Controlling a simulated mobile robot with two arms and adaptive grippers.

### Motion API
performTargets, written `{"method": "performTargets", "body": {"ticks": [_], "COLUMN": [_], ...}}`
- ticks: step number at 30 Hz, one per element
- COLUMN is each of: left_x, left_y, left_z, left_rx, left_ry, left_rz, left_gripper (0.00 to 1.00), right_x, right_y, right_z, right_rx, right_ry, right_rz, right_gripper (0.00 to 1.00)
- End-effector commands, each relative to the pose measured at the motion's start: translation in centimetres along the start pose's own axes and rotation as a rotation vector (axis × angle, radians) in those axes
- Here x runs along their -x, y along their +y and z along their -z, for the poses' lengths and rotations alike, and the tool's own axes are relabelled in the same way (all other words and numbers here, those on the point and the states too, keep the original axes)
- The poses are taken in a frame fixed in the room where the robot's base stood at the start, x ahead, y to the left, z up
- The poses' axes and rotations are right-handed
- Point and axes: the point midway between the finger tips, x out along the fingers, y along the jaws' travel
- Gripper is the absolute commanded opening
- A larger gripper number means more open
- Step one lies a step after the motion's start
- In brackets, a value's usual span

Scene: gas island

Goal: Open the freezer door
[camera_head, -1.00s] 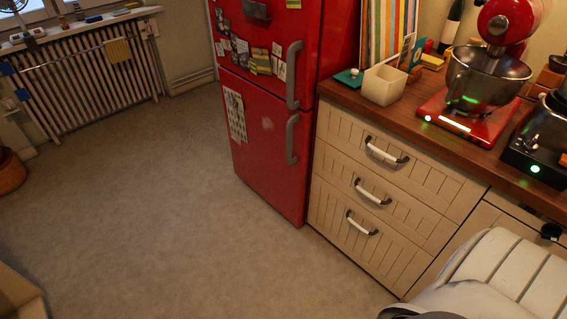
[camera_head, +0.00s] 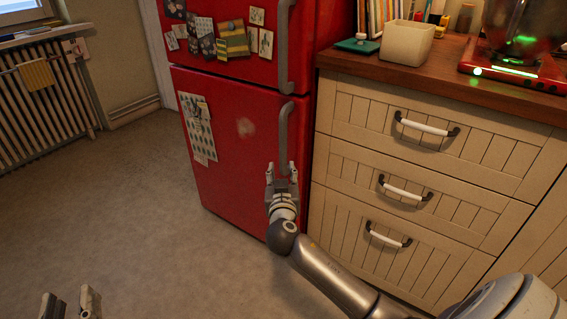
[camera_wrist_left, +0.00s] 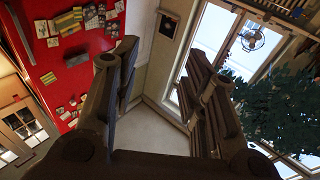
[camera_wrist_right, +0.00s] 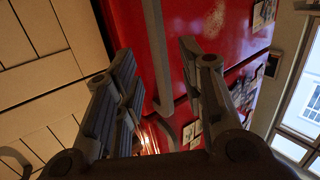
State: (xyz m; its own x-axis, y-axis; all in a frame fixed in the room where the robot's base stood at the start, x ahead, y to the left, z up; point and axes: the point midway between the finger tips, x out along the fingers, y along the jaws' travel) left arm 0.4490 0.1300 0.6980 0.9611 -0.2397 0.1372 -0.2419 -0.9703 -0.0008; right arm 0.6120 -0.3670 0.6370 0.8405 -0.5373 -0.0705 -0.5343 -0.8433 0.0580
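The red fridge has an upper door (camera_head: 225,68) and a lower door (camera_head: 235,165), each with a grey vertical handle on its right side. The lower handle (camera_head: 283,130) curves at its top; both doors look shut. My right gripper (camera_head: 282,170) is open at the lower end of the lower handle. In the right wrist view the handle (camera_wrist_right: 157,45) runs between the spread fingers of the right gripper (camera_wrist_right: 158,50); contact cannot be told. My left gripper (camera_head: 70,302) is open and empty at bottom left; the left wrist view shows it (camera_wrist_left: 155,55) apart from the fridge.
Cream drawers (camera_head: 400,185) with white handles stand right of the fridge, close to my right arm. A white container (camera_head: 407,43) sits on the wooden counter above. A radiator (camera_head: 45,105) is at far left. The floor (camera_head: 130,220) before the fridge is clear.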

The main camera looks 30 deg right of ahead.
Motion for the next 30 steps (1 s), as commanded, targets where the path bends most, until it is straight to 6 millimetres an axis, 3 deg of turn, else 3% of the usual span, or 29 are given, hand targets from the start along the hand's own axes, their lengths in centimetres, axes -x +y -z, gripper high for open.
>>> {"method": "performTargets", "body": {"ticks": [3,8,21,30], "left_x": [0.6,0.8,2.0,3.0], "left_y": [0.1,0.1,0.8,1.0], "left_z": [1.8,3.2,8.5,10.4], "left_rx": [0.001,0.002,0.013,0.017], "left_ry": [0.058,0.106,0.414,0.529], "left_rz": [-0.001,-0.003,-0.019,-0.024], "left_gripper": [0.40,0.40,0.40,0.40], "right_x": [0.2,-0.7,-8.3,-10.4], "right_y": [0.3,0.5,0.7,0.7], "right_z": [1.7,2.6,3.0,3.1], "right_rx": [-0.047,-0.061,-0.059,-0.059], "right_ry": [0.057,0.076,0.073,0.070], "right_rz": [-0.017,-0.025,-0.025,-0.023], "right_gripper": [0.37,0.37,0.37,0.37]}}
